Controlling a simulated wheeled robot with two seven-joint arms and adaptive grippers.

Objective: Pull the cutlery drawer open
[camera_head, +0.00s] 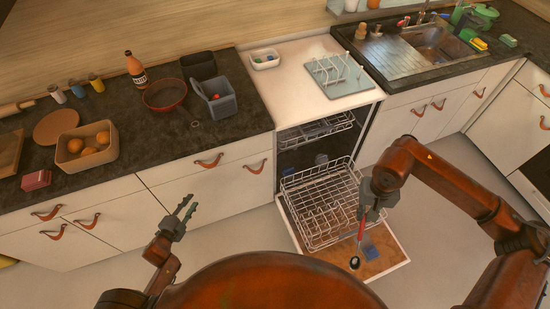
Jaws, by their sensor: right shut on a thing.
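White drawer fronts with brown leather pulls run under the dark counter. The drawer front (190,172) right of my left gripper has a leather pull (210,160); further pulls show at the far left (47,213) and below the sink (439,104). All these fronts look shut, and I cannot tell which is the cutlery drawer. My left gripper (192,202) is open and empty, in front of the cabinets and apart from the pulls. My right gripper (368,212) is shut on a slim red item (362,229) above the open dishwasher; its fingers partly hide it.
The dishwasher door (388,262) is down, with a wire rack (318,208) pulled out over it.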

